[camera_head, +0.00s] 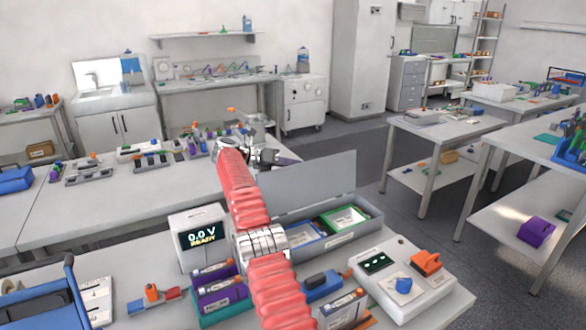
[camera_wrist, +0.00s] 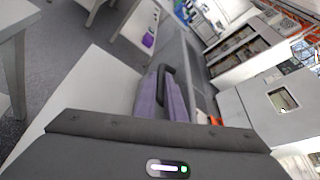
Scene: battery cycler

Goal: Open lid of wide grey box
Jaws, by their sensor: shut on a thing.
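The wide grey box (camera_head: 362,229) stands on the bench in the middle of the head view. Its grey lid (camera_head: 315,187) is raised steeply along the back, and a green tray (camera_head: 345,219) and a blue tray show inside. My gripper (camera_head: 264,157) is at the upper left of the raised lid, partly hidden by my red arm. In the wrist view, a dark curved handle (camera_wrist: 166,78) sits between the fingers of my gripper (camera_wrist: 168,98). My gripper is shut on this handle; the exact contact is hard to see.
A display unit (camera_head: 201,238) reading 0.0 V stands left of my arm. A white device with an orange part (camera_head: 427,262) stands right of the box's front. Purple holders (camera_head: 220,290) and a blue block (camera_head: 322,286) are in front. Shelving and tables stand beyond.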

